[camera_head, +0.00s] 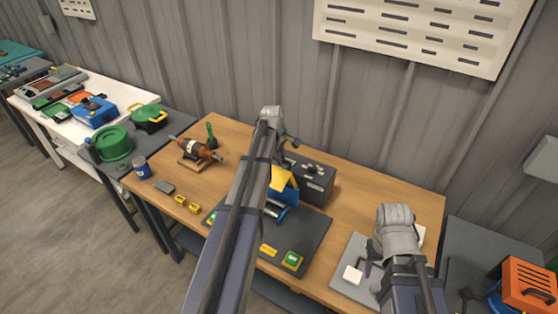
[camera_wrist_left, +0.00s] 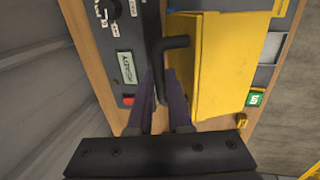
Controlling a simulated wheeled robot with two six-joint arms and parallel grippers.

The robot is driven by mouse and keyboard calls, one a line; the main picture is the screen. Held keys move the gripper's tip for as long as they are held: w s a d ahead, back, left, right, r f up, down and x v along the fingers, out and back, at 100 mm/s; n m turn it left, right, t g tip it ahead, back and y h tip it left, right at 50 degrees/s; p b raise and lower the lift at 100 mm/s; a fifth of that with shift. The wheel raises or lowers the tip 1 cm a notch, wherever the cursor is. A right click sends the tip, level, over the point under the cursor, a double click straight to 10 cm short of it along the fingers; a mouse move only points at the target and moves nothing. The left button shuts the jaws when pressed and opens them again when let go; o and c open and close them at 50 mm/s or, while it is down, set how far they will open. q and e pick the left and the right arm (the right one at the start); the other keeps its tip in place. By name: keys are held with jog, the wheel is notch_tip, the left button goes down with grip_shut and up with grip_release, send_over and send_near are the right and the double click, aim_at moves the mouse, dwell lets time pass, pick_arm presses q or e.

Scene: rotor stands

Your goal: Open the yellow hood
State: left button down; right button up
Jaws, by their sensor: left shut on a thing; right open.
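The yellow hood (camera_head: 285,179) shows in the head view just right of my left arm, above a blue body (camera_head: 286,209); my arm hides part of both. In the left wrist view the yellow hood (camera_wrist_left: 222,60) fills the right of the middle, with a bent black handle (camera_wrist_left: 176,43) at its left edge. My left gripper (camera_wrist_left: 162,78) is shut on the black handle, whose lower end runs between its fingers. I cannot tell how far the hood is raised. My right gripper (camera_head: 368,262) is open and empty over a grey pad at the right.
A dark control box (camera_head: 315,186) stands close behind the hood; its panel (camera_wrist_left: 122,45) shows in the left wrist view. A rotor (camera_head: 197,149) rests on a stand at the left. Small yellow blocks (camera_head: 187,204) lie near the front edge. The wooden table (camera_head: 365,203) is clear right of the box.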

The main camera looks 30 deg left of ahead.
pick_arm(q)
jog(key=shift+w, duration=0.55)
jog(key=shift+w+d+f, duration=0.1)
jog(key=shift+w+d, duration=0.05)
jog(key=shift+w, duration=1.2)
jog(key=shift+w+d+f+b, duration=0.1)
jog(key=shift+w+f+b, duration=0.15)
jog(key=shift+w, duration=0.35)
jog(key=shift+w+f+b, duration=0.15)
jog(key=shift+w+b, duration=0.1)
jog(key=shift+w, duration=0.3)
